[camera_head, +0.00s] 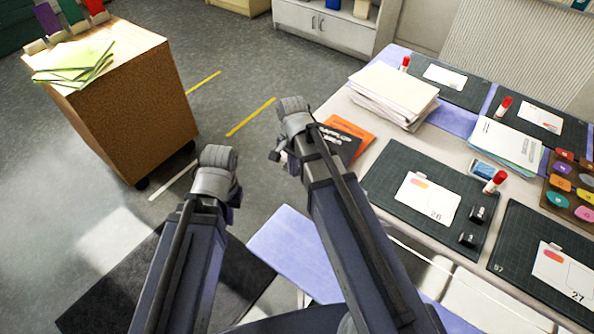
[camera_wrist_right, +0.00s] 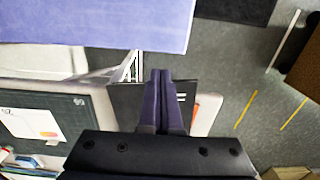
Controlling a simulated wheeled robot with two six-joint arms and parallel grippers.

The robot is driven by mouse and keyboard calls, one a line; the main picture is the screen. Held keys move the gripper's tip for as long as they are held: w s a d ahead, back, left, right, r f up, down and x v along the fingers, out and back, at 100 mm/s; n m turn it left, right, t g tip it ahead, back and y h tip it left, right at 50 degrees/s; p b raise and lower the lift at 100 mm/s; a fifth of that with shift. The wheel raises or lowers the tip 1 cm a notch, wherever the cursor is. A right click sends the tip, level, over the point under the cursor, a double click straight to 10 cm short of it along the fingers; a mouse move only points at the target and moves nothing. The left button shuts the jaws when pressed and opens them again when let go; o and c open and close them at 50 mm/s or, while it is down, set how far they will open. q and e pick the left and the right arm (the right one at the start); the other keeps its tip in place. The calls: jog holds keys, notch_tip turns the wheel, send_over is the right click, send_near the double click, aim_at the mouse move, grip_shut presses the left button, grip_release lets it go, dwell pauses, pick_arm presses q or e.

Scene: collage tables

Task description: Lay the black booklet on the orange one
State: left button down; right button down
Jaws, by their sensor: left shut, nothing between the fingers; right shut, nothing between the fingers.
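The black booklet (camera_head: 345,141) with pale lettering lies at the left end of the right-hand table. The orange booklet (camera_head: 361,134) shows beside and behind it, with the black one overlapping it in view; how much of it is covered is hidden. My right arm hides part of the black booklet. In the right wrist view, the black booklet (camera_wrist_right: 126,97) shows on both sides of my shut, empty right gripper (camera_wrist_right: 158,74), with a sliver of orange booklet (camera_wrist_right: 195,113) at its right. My left gripper (camera_head: 233,196) is over the floor, left of the table, shut and empty.
A dark cutting mat (camera_head: 390,180) with a white card lies in front. A lilac surface (camera_head: 290,245) is below. A brown cabinet (camera_head: 130,105) with green papers stands at left; floor between is clear.

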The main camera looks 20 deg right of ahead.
jog(key=w+d+f+b, duration=0.2)
jog(key=d+f+b, duration=0.1)
jog(key=f+b, duration=0.6)
jog(key=shift+w+f, duration=0.25)
jog(key=shift+f, duration=0.05)
jog(key=shift+d, duration=0.1)
jog(key=w+d, duration=0.2)
jog(key=shift+w+d, duration=0.1)
jog(key=shift+d, duration=0.25)
jog(key=shift+a, duration=0.1)
jog(key=shift+s, duration=0.2)
